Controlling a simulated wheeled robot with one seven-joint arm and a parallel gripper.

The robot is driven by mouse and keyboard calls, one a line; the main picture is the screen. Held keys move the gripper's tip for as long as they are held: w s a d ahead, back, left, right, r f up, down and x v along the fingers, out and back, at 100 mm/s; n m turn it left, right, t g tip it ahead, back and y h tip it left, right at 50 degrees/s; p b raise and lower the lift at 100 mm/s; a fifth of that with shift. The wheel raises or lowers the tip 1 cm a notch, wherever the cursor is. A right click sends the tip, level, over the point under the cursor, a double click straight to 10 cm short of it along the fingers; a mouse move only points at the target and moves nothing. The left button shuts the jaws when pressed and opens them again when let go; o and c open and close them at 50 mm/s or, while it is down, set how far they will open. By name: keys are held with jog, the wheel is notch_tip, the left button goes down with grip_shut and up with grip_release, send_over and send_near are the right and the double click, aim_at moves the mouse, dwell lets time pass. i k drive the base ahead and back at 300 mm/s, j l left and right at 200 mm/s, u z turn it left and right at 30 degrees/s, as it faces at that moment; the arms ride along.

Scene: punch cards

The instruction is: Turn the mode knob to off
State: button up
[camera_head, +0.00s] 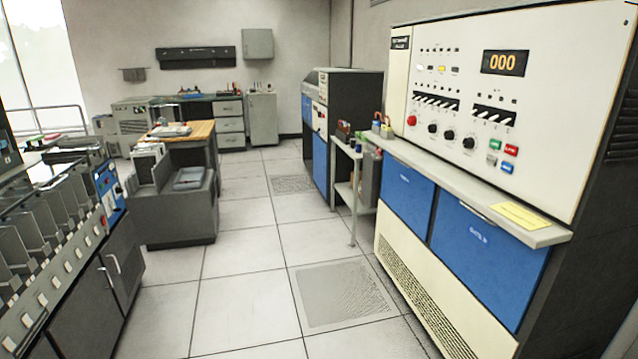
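A cream control panel (560,120) stands upright at the right, on a console with blue doors. Three black round knobs sit in a row low on it: a left one (432,128), a middle one (449,134) and a right one (469,142). Their labels are too small to read, so I cannot tell which is the mode knob or where each points. A red round button (411,120) is left of them. My gripper is not in view.
A grey ledge (455,185) juts out below the panel, with a yellow paper (520,216) on it. A small side table (347,150) stands beyond the console. A card machine (75,270) fills the left. The tiled floor (245,305) between them is clear.

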aim_at(412, 121)
jog(key=i, duration=1)
jog(key=i+u, duration=0.1)
jog(key=i, duration=0.9)
jog(key=i+l, duration=0.15)
jog(key=i, duration=0.85)
jog(key=i+l, duration=0.15)
jog(key=i, duration=0.85)
jog(key=j+u, duration=0.05)
